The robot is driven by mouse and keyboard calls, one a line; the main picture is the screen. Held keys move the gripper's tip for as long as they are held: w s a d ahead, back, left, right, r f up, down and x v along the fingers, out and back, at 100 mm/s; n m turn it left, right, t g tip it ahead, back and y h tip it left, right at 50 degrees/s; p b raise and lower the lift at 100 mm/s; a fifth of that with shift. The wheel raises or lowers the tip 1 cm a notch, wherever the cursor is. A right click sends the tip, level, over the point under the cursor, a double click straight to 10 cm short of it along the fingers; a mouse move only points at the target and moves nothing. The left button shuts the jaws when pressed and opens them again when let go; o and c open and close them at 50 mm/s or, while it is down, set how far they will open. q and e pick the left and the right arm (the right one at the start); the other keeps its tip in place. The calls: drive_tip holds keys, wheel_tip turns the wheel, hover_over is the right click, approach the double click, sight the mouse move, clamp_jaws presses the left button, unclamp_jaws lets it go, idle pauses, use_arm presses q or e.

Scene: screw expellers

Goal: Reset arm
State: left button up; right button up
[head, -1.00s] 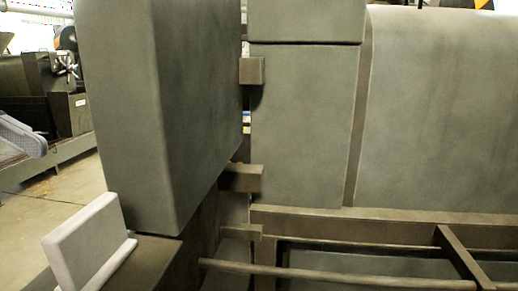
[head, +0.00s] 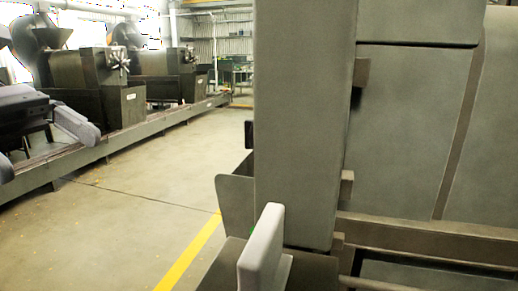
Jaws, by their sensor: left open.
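My left gripper (head: 52,155) is at the left edge of the head view, with dark grey arm parts behind it. Its two light grey fingers are spread apart, and I see nothing between them. It appears in front of the far machines and is well apart from the big grey machine (head: 305,120) on the right. My right gripper is not in view.
A pale upright plate (head: 262,245) stands on a ledge at the big machine's near end. Expeller machines (head: 75,80) stand on a long dark base at the far left. Open floor (head: 140,180) with a yellow line (head: 190,255) lies between.

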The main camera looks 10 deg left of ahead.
use_arm(q)
drive_tip(key=w+d+f+n+g+h, duration=0.1)
drive_tip(key=w+d+f+n+h, duration=0.3)
drive_tip(key=w+d+h, duration=0.15)
drive_tip(key=w+d+f+n+t+y, duration=0.15)
drive_tip(key=w+f+n+t, duration=0.25)
drive_tip(key=f+n+t, duration=0.7)
drive_tip(key=w+d+f+n+t+y, duration=0.1)
drive_tip(key=w+d+f+n+t, duration=0.35)
drive_tip(key=n, duration=1.05)
drive_tip(key=s+a+f+n+t+y+p, duration=0.1)
drive_tip(key=s+f+n+t+y, duration=0.1)
drive_tip(key=f+n+y, duration=0.55)
drive_tip(key=s+a+f+n+t+y, duration=0.15)
drive_tip(key=f+n+y, duration=0.25)
drive_tip(key=f+n, duration=0.65)
drive_tip(key=s+d+f+n+g+y, duration=0.1)
drive_tip(key=s+f+n+g+y, duration=0.2)
drive_tip(key=s+f, duration=1.1)
wheel_tip(320, 180, down, 3)
drive_tip(key=n+g, duration=0.1)
drive_tip(key=g, duration=0.2)
drive_tip(key=shift+d, duration=0.35)
drive_tip(key=shift+r, duration=0.1)
